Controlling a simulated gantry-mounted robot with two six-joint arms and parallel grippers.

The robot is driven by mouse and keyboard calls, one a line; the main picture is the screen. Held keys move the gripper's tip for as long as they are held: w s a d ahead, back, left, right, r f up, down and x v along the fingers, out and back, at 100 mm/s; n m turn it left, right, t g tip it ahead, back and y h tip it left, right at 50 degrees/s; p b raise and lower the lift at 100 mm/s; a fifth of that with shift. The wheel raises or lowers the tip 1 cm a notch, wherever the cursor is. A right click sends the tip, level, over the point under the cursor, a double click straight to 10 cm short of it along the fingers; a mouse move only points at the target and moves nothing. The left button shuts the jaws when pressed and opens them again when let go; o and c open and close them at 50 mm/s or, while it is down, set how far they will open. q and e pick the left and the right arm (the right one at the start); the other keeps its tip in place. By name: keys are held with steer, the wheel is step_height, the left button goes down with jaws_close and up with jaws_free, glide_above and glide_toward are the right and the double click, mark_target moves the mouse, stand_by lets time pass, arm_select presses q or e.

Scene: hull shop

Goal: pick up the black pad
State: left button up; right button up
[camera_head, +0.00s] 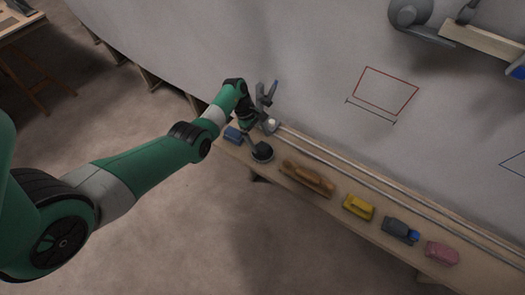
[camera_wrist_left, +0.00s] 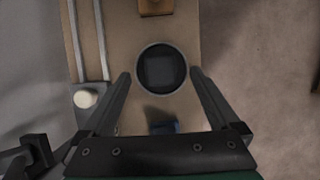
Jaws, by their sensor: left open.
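The black pad (camera_wrist_left: 161,70) shows in the left wrist view as a dark square inside a round, pale-rimmed dish (camera_wrist_left: 139,84). In the head view the dish (camera_head: 262,159) stands near the left end of the bench, with a dark shape in it. My left gripper (camera_wrist_left: 160,74) is open and empty. In the wrist view its fingers frame the dish, one to each side; whether they are at its height I cannot tell. In the head view the wrist is over that end of the bench and the fingertips are hard to make out. My right gripper is not in view.
A blue block (camera_head: 233,134) lies beside the dish, and a brown wooden tool (camera_head: 308,178) on its other side. Yellow (camera_head: 358,207), grey-blue (camera_head: 398,229) and pink (camera_head: 442,253) items follow along the bench. Two rails (camera_head: 370,190) run behind them. A pale knob (camera_wrist_left: 86,98) stands close to one finger.

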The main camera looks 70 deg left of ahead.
mark_target(264, 148)
arm_select(q)
steer(key=b+x, duration=0.3)
steer(key=x, duration=0.2)
steer(key=shift+w+d, duration=0.1)
steer(key=shift+d, duration=0.15)
steer(key=shift+r, duration=0.1)
steer(key=shift+c, duration=0.6)
steer(key=c, duration=1.3)
